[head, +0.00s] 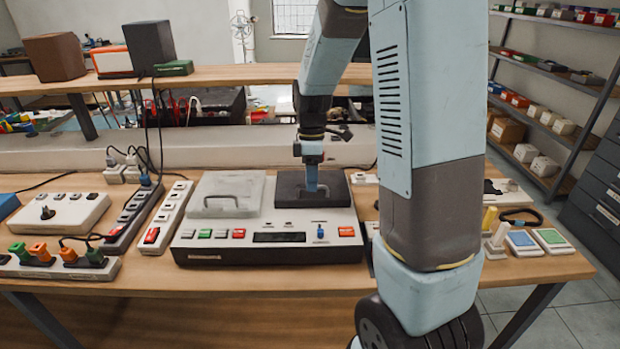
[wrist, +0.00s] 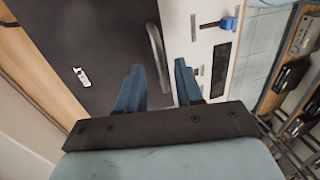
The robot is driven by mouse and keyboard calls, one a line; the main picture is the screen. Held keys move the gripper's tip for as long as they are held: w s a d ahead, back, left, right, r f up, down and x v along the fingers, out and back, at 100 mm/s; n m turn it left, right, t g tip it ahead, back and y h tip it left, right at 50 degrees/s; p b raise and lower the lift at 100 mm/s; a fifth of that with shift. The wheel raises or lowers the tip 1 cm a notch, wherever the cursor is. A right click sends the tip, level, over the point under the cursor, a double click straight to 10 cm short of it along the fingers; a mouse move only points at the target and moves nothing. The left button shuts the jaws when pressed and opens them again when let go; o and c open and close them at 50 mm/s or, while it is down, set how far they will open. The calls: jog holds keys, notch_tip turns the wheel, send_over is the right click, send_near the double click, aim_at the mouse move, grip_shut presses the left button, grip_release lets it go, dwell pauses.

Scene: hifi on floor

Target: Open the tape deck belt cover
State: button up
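The tape deck (head: 270,252) is a pale grey box with a dark base on the workbench. A dark lid (head: 338,185) lies flat and closed on its right half; the wrist view shows this dark lid (wrist: 110,45) with a grey bar handle (wrist: 154,45) along its edge. A light grey lid (head: 225,190) with its own handle covers the left half. No label shows which is the belt cover. My gripper (head: 313,188) points down over the dark lid's front edge. In the wrist view its blue fingers (wrist: 159,68) are apart, with the handle between them; contact is not visible.
Buttons and a blue switch (head: 320,231) line the deck's front. Power strips (head: 166,218) with plugs and cables stand left. A raised shelf (head: 230,76) runs behind.

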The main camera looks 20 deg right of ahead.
grip_shut()
jog(key=shift+w, duration=0.1)
dwell(1.2)
